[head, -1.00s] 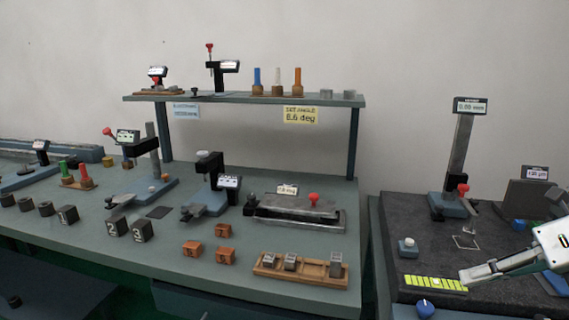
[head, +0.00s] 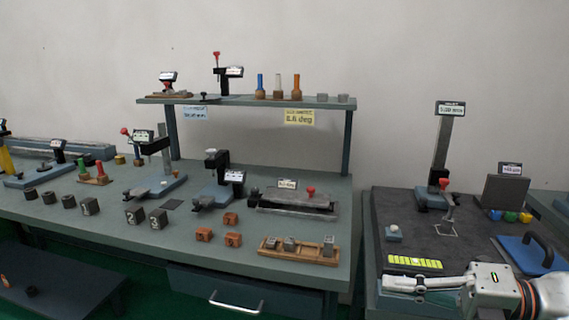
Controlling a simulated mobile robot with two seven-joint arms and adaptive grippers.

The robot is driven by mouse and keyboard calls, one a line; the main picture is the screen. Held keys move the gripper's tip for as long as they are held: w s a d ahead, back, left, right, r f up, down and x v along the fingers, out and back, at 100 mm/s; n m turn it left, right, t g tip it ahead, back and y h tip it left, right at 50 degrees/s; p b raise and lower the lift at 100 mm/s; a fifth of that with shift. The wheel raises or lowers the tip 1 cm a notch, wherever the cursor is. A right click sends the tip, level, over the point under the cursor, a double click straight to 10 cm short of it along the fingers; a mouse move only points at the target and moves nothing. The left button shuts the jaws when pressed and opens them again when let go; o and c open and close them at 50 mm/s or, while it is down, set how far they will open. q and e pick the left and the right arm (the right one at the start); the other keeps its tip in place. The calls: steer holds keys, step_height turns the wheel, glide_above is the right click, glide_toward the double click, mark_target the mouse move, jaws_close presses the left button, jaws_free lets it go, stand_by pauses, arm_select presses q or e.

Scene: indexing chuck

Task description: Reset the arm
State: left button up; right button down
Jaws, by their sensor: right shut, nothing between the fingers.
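My right gripper (head: 402,285) is at the lower right in the head view, over the front part of the dark granite-like plate (head: 408,225). Its fingers point left and are shut with nothing between them. They are just in front of a yellow-green segmented strip (head: 415,262) on the plate. My left gripper is not in view. An indexing chuck cannot be clearly picked out among the fixtures.
A height gauge stand (head: 440,160) with a red knob and a blue tray with a dark handle (head: 530,252) are on the right bench. The left bench (head: 180,230) holds numbered blocks, orange blocks (head: 204,234) and a wooden rack (head: 298,255). A shelf (head: 250,103) stands behind.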

step_height(320, 180, down, 19)
steer(key=d+m+t+h+p, duration=0.3)
steer(key=m+t+h, duration=0.65)
steer(key=m, duration=1.25)
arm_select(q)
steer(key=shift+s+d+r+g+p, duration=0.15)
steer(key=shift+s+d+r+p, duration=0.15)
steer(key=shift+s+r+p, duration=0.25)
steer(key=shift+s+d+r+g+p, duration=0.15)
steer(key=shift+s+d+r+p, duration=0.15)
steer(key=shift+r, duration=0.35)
arm_select(e)
steer(key=s+a+f+m+g+h, duration=0.2)
steer(key=s+f+m+g, duration=0.3)
steer(key=s+f, duration=1.1)
step_height(320, 180, down, 3)
steer(key=m+h, duration=0.1)
steer(key=m, duration=0.1)
steer(key=shift+m, duration=0.4)
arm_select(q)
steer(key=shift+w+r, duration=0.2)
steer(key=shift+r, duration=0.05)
arm_select(e)
steer(key=shift+a, duration=0.15)
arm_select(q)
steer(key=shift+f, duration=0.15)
